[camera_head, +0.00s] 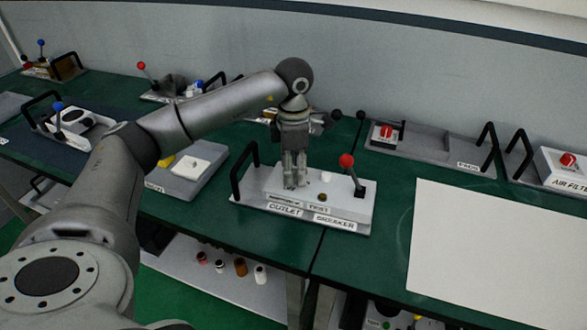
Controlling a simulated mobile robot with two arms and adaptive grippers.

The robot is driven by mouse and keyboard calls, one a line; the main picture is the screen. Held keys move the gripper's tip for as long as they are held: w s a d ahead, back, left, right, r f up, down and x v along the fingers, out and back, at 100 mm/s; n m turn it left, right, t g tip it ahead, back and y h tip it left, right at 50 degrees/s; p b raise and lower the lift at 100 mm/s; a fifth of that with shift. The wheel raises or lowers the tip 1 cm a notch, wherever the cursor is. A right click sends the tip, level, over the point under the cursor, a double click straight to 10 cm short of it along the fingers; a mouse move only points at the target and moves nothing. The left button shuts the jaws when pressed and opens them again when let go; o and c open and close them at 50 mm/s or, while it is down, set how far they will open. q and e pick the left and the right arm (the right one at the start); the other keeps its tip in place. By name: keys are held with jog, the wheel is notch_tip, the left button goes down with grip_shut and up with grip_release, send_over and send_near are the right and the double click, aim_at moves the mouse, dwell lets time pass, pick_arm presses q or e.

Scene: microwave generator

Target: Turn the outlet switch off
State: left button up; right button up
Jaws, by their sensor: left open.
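A pale panel (243,196) with labels reading OUTLET and BREAKER stands on the green bench. My left gripper (294,183) points down over the panel's left part, above the OUTLET label (285,210). It is open, its two fingers close to each other. The outlet switch itself is hidden behind or under the fingers, and I cannot tell whether they touch it. A red-knobbed lever (347,161) stands on the panel's right side, with a small white button (326,178) to its left. My right gripper is not in view.
A black handle (237,172) rises at the panel's left end. A FAOS-labelled tray (430,142) and an air filter box (563,169) stand behind right. A blank white sheet (495,255) covers the right bench. Several other lever boxes stand at left.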

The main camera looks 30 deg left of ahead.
pick_arm(q)
notch_tip(320, 180, up, 11)
dwell(0.3)
dwell(0.5)
